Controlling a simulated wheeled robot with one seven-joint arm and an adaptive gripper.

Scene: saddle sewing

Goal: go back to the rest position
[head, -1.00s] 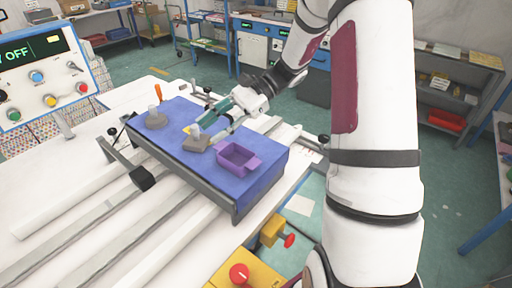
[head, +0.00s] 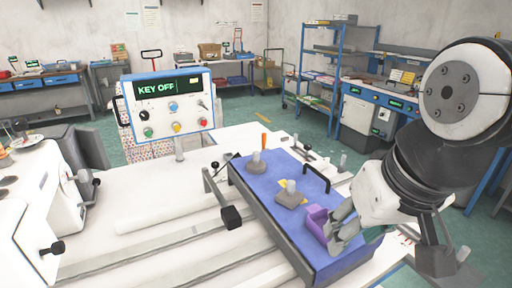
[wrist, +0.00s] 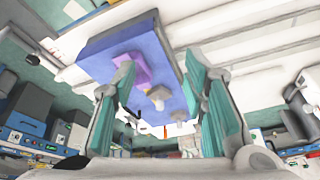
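My gripper (head: 340,228) is at the right in the head view, in front of the right end of the blue board. In the wrist view (wrist: 160,75) its two teal-lined fingers are spread wide apart with nothing held between them. The purple bin (head: 317,222) stands on the blue board (head: 262,188), partly hidden by my fingers in the head view. It also shows on the board beyond the fingers in the wrist view (wrist: 135,72). Two grey blocks with pale knobs, one nearer (head: 291,199) and one farther (head: 256,168), sit on the board.
A control panel (head: 168,106) reading KEY OFF stands behind the white table (head: 150,190). White and grey rails run across the table. A white machine (head: 40,210) is at the left. Blue shelving (head: 325,65) and workbenches line the back. Green floor lies between.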

